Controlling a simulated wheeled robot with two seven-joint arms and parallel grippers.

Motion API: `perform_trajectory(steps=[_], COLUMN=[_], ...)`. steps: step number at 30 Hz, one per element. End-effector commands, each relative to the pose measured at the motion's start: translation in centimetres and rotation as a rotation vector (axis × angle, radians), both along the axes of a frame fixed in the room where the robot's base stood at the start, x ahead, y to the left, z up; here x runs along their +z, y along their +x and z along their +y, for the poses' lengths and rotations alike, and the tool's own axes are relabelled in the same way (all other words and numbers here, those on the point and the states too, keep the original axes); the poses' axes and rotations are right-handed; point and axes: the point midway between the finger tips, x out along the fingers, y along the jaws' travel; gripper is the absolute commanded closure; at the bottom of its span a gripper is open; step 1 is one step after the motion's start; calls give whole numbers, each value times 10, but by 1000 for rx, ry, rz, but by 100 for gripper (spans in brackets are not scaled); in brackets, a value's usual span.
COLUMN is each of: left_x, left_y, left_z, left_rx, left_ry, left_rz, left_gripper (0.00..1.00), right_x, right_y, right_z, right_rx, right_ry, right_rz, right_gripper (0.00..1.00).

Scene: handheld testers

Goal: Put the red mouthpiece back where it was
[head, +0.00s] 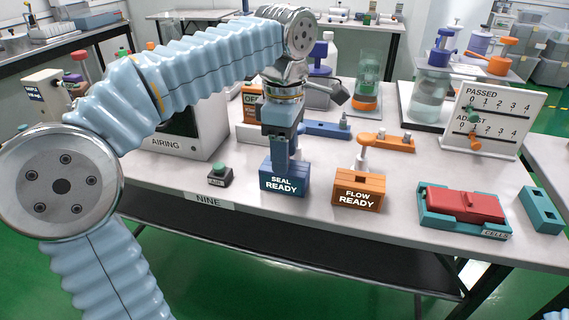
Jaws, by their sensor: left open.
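I cannot pick out a red mouthpiece for certain in the head view. My left gripper (286,152) points down at the blue SEAL READY block (284,180) and is open. Its fingers are close above the block's top; whether they touch it is unclear. The orange FLOW READY block (358,190) stands to the right, with a pale upright piece on top. A red piece (464,204) lies in the teal CELLS tray (436,226) farther right. My right gripper is not in view.
A small dark box with a green button (220,174) is left of the blue block. The AIRING cabinet (188,135) stands behind my left arm. A PASSED/ADJUST scale board (490,119) is at the back right. A teal two-hole block (541,208) is near the right edge.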

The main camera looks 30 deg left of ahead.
Motion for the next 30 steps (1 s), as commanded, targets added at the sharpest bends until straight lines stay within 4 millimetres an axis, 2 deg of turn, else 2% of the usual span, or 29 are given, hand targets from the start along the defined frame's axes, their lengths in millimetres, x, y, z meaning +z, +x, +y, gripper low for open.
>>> perform_trajectory(steps=[6,8,16,30], left_x=[-1,-1,-1,-1], left_y=[0,0,0,0], left_z=[0,0,0,0], left_rx=[0,0,-1,-1], left_ry=[0,0,-1,-1], left_rz=[0,0,0,0], left_gripper=[52,59,100,100], right_x=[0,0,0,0], right_y=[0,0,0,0], right_z=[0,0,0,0], right_rx=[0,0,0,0], right_ry=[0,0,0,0], right_rz=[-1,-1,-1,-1], right_gripper=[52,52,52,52])
